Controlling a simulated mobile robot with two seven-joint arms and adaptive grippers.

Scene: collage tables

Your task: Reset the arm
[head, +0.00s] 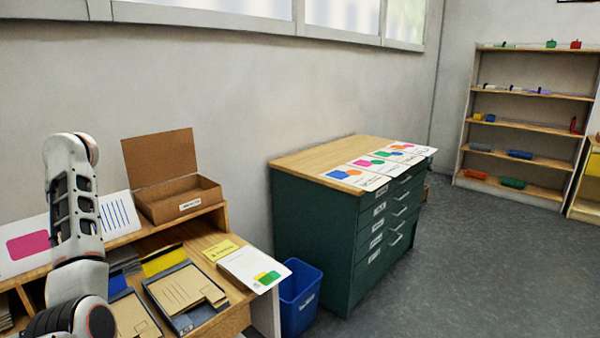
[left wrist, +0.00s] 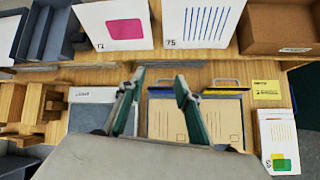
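My left arm (head: 75,200) rises at the left of the head view, in front of the desk. Its gripper is not clearly seen there. In the left wrist view my left gripper (left wrist: 158,98) has its two fingers spread apart with nothing between them. It is above the desk, over a tray with brown envelopes (left wrist: 215,122). The same envelopes show in the head view (head: 180,290). My right gripper is in neither view.
An open cardboard box (head: 180,199) stands on the desk's raised shelf beside a card with blue lines (head: 118,214). A stack of cards (head: 252,267) lies at the desk's right end. A blue bin (head: 300,297) and a green drawer cabinet (head: 312,235) stand to the right. Floor beyond is clear.

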